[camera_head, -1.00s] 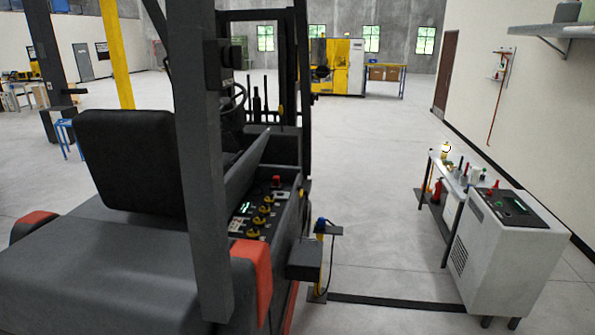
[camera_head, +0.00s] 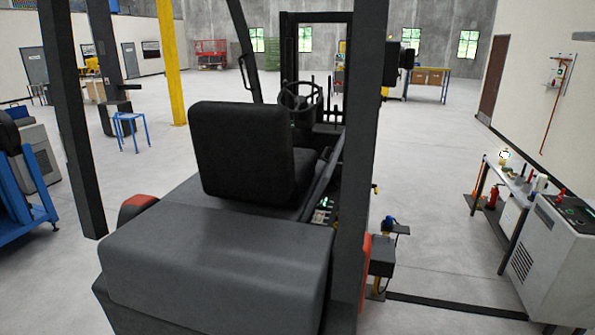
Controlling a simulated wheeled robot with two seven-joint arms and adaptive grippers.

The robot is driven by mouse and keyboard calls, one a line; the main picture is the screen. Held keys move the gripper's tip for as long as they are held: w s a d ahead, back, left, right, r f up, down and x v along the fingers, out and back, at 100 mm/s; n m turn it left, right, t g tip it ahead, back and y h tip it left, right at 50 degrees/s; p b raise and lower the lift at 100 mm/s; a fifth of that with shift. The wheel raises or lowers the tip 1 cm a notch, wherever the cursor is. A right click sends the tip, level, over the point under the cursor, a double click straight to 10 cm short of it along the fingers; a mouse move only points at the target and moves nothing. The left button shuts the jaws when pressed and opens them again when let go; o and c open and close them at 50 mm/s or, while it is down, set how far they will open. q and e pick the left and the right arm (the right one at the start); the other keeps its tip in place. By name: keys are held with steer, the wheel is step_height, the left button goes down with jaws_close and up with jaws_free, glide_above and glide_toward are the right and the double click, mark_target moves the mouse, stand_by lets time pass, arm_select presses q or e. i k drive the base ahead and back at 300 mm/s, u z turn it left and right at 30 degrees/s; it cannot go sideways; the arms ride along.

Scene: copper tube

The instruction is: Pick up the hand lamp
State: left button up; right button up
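A small glowing yellow-white lamp (camera_head: 504,155) stands at the far end of the narrow bench (camera_head: 512,184) on the right. It looks like the hand lamp, but it is too small here to be sure. Neither of my grippers is in view. Nothing shows whether they are open or shut. The lamp is far off, beyond and to the right of the forklift.
A large grey forklift (camera_head: 215,265) with a black seat (camera_head: 245,150) fills the middle foreground. A white machine cabinet (camera_head: 560,255) stands at the bench's near end. A blue stool (camera_head: 130,130) and blue-framed equipment (camera_head: 25,205) are at left.

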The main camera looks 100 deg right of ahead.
mark_target(504, 155)
steer(key=i, duration=0.95)
steer(key=z, duration=3.9)
steer(key=i, duration=1)
steer(key=u, duration=0.05)
steer(key=k, duration=1)
steer(key=z, duration=1.75)
steer(key=i, duration=1.5)
